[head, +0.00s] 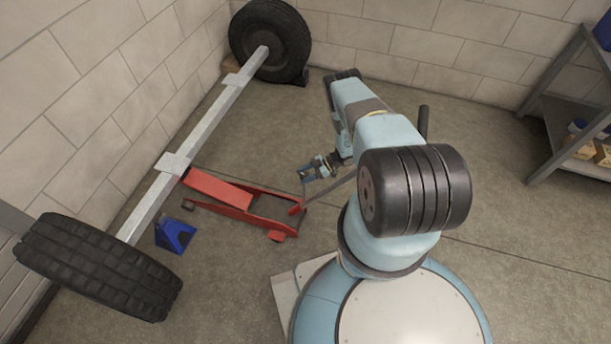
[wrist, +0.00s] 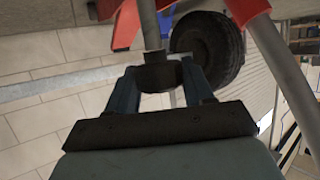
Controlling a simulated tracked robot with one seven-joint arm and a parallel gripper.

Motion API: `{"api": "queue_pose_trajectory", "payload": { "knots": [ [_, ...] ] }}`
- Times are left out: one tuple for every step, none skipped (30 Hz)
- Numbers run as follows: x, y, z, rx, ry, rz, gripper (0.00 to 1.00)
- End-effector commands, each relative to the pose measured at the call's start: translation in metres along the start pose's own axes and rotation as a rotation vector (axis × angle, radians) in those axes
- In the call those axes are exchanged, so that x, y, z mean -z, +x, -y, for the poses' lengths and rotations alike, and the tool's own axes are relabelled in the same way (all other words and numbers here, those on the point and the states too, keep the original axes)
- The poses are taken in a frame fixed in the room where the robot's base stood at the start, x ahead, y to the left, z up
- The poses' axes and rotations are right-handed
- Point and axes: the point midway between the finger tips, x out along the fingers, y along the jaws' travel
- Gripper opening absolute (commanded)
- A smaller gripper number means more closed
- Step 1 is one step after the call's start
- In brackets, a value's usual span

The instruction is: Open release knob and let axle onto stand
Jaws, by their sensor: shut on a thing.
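The grey axle (head: 205,122) spans between two tyres and rests over the raised lift arm of the red floor jack (head: 225,195). The blue stand (head: 174,236) is on the floor beside the axle near the front-left tyre; I cannot tell the gap between stand and axle. My gripper (head: 318,170) is at the jack's handle end, low over the floor. In the wrist view its blue fingers are shut on the dark release knob (wrist: 161,74), in line with the grey handle rod (wrist: 149,25). The knob's turn angle cannot be told.
The front-left tyre (head: 100,265) and far tyre (head: 270,40) stand near the block wall at left and back. A grey shelf (head: 570,120) with boxes stands at right. The floor between the jack and the far wall is clear.

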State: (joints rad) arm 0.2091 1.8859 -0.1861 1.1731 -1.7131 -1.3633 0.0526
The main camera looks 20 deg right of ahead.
Motion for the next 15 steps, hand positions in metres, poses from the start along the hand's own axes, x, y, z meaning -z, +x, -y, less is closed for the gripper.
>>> {"api": "queue_pose_trajectory", "payload": {
  "knots": [
    [-0.0003, 0.004, 0.0047, 0.006, 0.006, -0.004, 0.21],
    [-0.0003, 0.004, 0.0047, 0.006, 0.006, -0.004, 0.21],
    [-0.0003, 0.004, 0.0048, 0.006, 0.006, -0.004, 0.21],
    [-0.0004, 0.004, 0.0049, 0.007, 0.006, -0.004, 0.55],
    [-0.0004, 0.0038, 0.0049, 0.006, 0.006, -0.004, 0.57],
    [-0.0005, 0.0035, 0.0047, 0.006, 0.006, -0.003, 0.61],
    [-0.0005, 0.0031, 0.0044, 0.005, 0.006, -0.003, 0.64],
    [-0.0004, 0.0029, 0.004, 0.005, 0.005, -0.003, 0.67],
    [-0.0004, 0.0025, 0.0036, 0.004, 0.005, -0.003, 0.71],
    [-0.0004, 0.0023, 0.0034, 0.004, 0.005, -0.002, 0.73],
    [-0.0004, 0.0021, 0.0031, 0.003, 0.004, -0.002, 0.73],
    [-0.0004, 0.0018, 0.0028, 0.003, 0.004, -0.002, 0.73],
    [-0.0004, 0.0017, 0.0026, 0.003, 0.004, -0.002, 0.73],
    [-0.0004, 0.0015, 0.0024, 0.002, 0.003, -0.002, 0.73],
    [-0.0003, 0.0013, 0.0022, 0.002, 0.003, -0.001, 0.73]
  ]
}}
